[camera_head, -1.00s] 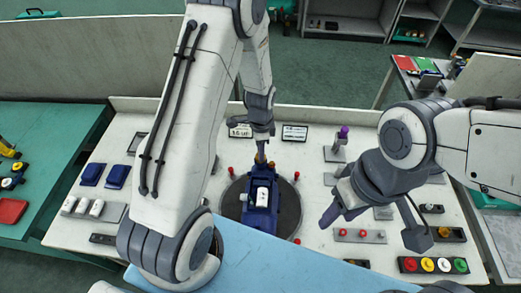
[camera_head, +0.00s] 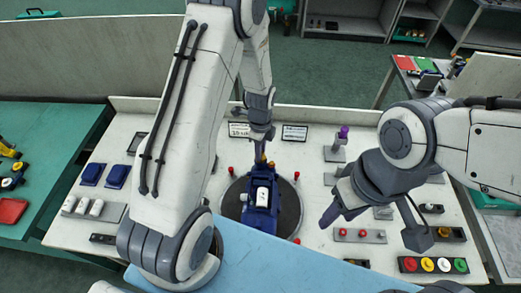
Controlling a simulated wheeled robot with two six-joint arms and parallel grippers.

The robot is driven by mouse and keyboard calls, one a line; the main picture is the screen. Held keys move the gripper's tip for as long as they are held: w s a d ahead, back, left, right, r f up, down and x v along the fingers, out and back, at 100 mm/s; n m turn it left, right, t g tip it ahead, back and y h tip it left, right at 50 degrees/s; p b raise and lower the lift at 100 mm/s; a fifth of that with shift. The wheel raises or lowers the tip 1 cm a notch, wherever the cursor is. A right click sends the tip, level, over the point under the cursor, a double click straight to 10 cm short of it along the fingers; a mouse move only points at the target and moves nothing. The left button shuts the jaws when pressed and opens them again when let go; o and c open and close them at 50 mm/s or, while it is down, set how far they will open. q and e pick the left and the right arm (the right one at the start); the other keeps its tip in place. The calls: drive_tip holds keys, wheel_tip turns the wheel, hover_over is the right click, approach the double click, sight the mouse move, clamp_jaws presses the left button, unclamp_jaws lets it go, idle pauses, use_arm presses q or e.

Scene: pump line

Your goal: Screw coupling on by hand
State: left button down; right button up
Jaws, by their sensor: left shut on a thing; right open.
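A blue pump body (camera_head: 262,212) with a white part (camera_head: 262,196) on top sits on a dark round plate (camera_head: 289,212) in the middle of the bench. My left gripper (camera_head: 260,150) points down just behind the pump, at the pump's far end. It is shut on a small coupling (camera_head: 262,166), mostly hidden by the fingers; I cannot tell how far it sits on the pump. My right gripper (camera_head: 334,208) is open and empty, to the right of the plate and apart from the pump.
Red pegs (camera_head: 230,171) stand around the plate. A purple-topped part (camera_head: 343,132) stands at back right. A tray of coloured caps (camera_head: 432,265) lies at front right. Blue blocks (camera_head: 92,174) and a holder with white parts (camera_head: 82,207) lie at left. Two labels (camera_head: 294,133) stand behind.

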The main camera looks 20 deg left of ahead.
use_arm(q)
drive_tip(key=c, duration=0.8)
unclamp_jaws()
drive_tip(key=shift+o, duration=0.2)
drive_tip(key=shift+n, duration=1.8)
drive_tip(key=shift+n, duration=1.7)
drive_tip(key=n, duration=0.3)
